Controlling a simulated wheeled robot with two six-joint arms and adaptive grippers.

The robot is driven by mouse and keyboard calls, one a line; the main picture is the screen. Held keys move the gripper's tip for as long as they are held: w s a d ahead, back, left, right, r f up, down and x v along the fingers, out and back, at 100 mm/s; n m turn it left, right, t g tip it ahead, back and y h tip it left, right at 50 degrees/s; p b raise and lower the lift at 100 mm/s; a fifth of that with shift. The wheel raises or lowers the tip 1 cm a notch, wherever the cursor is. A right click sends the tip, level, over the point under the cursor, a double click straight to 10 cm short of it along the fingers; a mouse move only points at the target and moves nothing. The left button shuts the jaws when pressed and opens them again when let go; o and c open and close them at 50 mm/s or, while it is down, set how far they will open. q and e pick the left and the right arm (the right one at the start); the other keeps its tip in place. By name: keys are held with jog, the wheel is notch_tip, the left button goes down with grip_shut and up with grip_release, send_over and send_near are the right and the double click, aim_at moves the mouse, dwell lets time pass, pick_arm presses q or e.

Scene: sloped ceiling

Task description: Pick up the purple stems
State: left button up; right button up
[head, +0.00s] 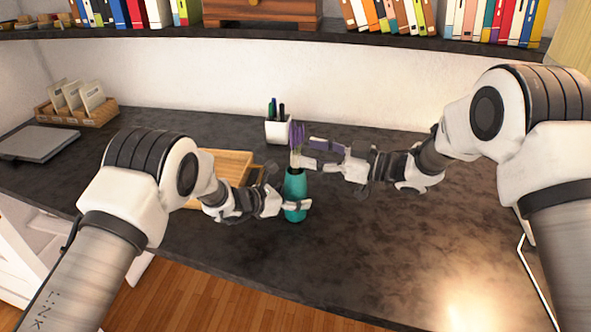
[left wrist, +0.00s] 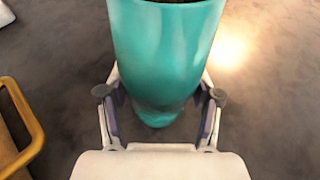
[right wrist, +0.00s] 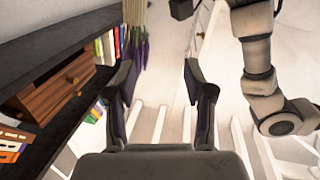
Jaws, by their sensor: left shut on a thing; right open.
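The purple stems (head: 297,137) stand upright in a tall teal vase (head: 294,187), purple heads up and pale stalks below. My left gripper (head: 289,197) is shut around the vase's body; the left wrist view shows a finger on each side of the vase (left wrist: 165,50). My right gripper (head: 308,151) is open beside the stems, coming from the right just above the vase's rim. In the right wrist view the stems (right wrist: 137,35) show near the tip of the left finger; I cannot tell whether they are between the fingers (right wrist: 160,72).
A wooden tray (head: 228,166) lies left of the vase, partly behind my left arm. A white pen holder (head: 279,130) stands behind the vase. A box of cards (head: 77,106) and a grey flat device (head: 37,143) are at far left. The counter's right side is clear.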

aim_at(295, 155)
jog(key=s+d+f+m+t+h, duration=0.3)
jog(key=d+f+m+t+h, duration=0.15)
jog(key=m+t, duration=0.25)
jog(key=shift+g, duration=0.3)
jog(key=x, duration=0.8)
jog(key=a+x, duration=0.1)
jog(key=x, duration=0.3)
jog(key=shift+s+r, duration=0.25)
grip_shut()
